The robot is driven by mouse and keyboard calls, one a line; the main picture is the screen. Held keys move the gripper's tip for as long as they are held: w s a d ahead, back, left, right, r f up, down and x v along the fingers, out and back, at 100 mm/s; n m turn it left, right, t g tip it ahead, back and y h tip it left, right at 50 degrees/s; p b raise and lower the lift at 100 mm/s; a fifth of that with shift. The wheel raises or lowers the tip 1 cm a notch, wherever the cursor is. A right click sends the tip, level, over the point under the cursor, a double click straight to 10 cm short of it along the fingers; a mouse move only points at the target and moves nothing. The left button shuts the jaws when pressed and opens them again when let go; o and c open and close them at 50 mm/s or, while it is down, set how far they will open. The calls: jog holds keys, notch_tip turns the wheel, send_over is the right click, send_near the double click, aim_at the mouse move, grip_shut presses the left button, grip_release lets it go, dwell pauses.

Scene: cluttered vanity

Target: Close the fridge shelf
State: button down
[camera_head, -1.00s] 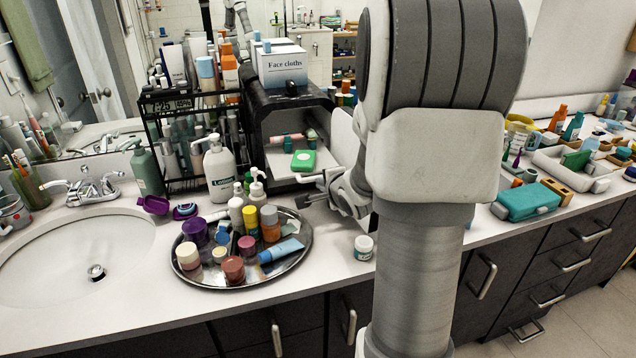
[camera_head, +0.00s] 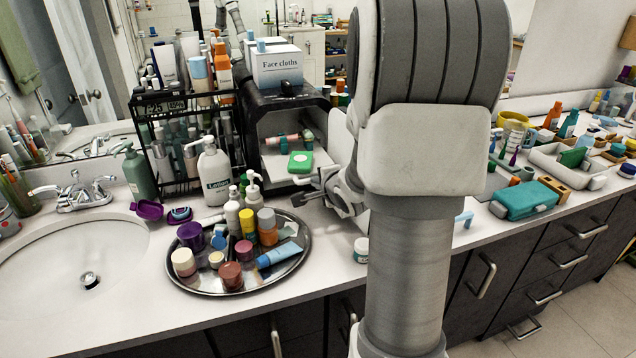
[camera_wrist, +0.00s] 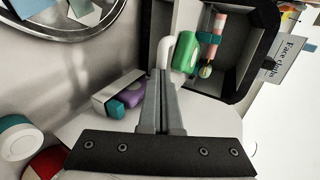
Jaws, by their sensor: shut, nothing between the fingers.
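The small black fridge (camera_head: 258,122) stands open on the counter, its dark opening facing the front. Its pale shelf (camera_head: 275,163) sticks out a little at the opening, with a green item (camera_head: 300,162) on it. In the wrist view the green item (camera_wrist: 186,52) is just beyond my fingers, beside a rounded white edge (camera_wrist: 166,50). The fridge's white door (camera_head: 341,138) is swung open to the right, partly hidden by my arm. My gripper (camera_wrist: 160,78) is shut and empty, in front of the opening and low near the shelf (camera_head: 300,199). Whether it touches the shelf is unclear.
A round metal tray (camera_head: 205,288) of jars and bottles stands in front of the fridge. A lotion bottle (camera_head: 215,175) and black rack (camera_head: 160,150) are to its left. A face cloths box (camera_head: 278,66) sits on top. A small jar (camera_head: 361,250) is by my arm.

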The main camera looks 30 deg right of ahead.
jog(key=w+d+p, duration=0.1)
jog(key=w, duration=0.4)
jog(key=w+d+p, duration=0.1)
jog(key=w+p, duration=0.1)
jog(key=w, duration=0.4)
jog(key=w+d+p, duration=0.1)
jog(key=w+d, duration=0.1)
jog(key=w, duration=0.3)
jog(key=shift+w+d+p, duration=0.1)
jog(key=shift+w+p, duration=0.1)
jog(key=shift+p, duration=0.2)
jog(key=shift+s, duration=0.15)
